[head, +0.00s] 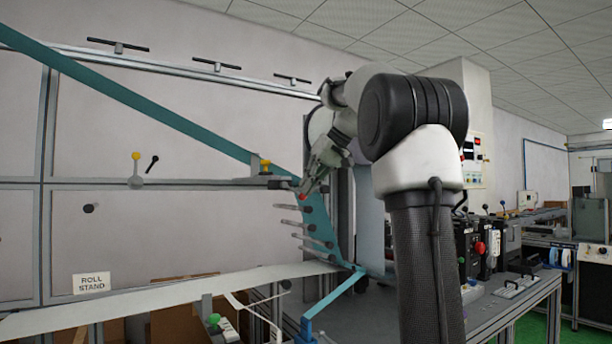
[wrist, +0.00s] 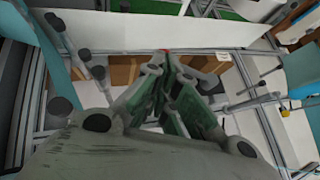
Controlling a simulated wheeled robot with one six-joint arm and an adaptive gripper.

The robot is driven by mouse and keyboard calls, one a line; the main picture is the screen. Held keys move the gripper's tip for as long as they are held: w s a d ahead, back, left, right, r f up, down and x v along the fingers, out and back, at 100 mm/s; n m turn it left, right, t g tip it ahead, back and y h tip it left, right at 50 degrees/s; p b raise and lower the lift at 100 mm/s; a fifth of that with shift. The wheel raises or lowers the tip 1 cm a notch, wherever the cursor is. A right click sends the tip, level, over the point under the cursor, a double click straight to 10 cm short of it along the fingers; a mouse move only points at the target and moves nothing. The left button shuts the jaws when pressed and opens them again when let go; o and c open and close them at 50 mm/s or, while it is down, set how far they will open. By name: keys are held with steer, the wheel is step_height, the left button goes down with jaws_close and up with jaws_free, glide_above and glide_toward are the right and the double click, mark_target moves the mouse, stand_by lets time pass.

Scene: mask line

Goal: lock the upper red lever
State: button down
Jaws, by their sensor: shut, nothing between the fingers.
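A small red knob (head: 304,196), which may be the upper red lever's end, shows right at the tips of my gripper (head: 309,189) in the head view. My gripper is shut and empty, pointing down and left beside the teal web. In the wrist view a tiny red spot (wrist: 167,50) shows just beyond the fingertips of my gripper (wrist: 167,60). The lever's shaft is hidden, and I cannot tell whether the fingers touch the knob. Another red knob (head: 480,247) is on the machine panel at the right.
Several dark-ended rods (head: 318,243) stick out just below my gripper. Yellow-knobbed levers (head: 136,157) (head: 265,162) stand on the rail at the left. A green knob (head: 214,319) and a white sheet (head: 180,287) are lower down. A bench (head: 510,300) with panels stands at the right.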

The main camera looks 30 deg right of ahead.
mark_target(304, 196)
steer(key=f+m+y, duration=0.1)
steer(key=y, duration=0.1)
steer(key=a+f+m+y, duration=0.1)
steer(key=f+y, duration=0.1)
steer(key=f+t+y, duration=0.1)
steer(key=y, duration=0.2)
steer(key=shift+a+f+m, duration=0.15)
steer(key=shift+f+m, duration=0.2)
steer(key=shift+m, duration=0.05)
steer(key=shift+a+f+y, duration=0.2)
steer(key=shift+a+y, duration=0.05)
steer(key=shift+y, duration=0.05)
steer(key=shift+r, duration=0.1)
steer(key=shift+r, duration=0.7)
steer(key=shift+s, duration=0.1)
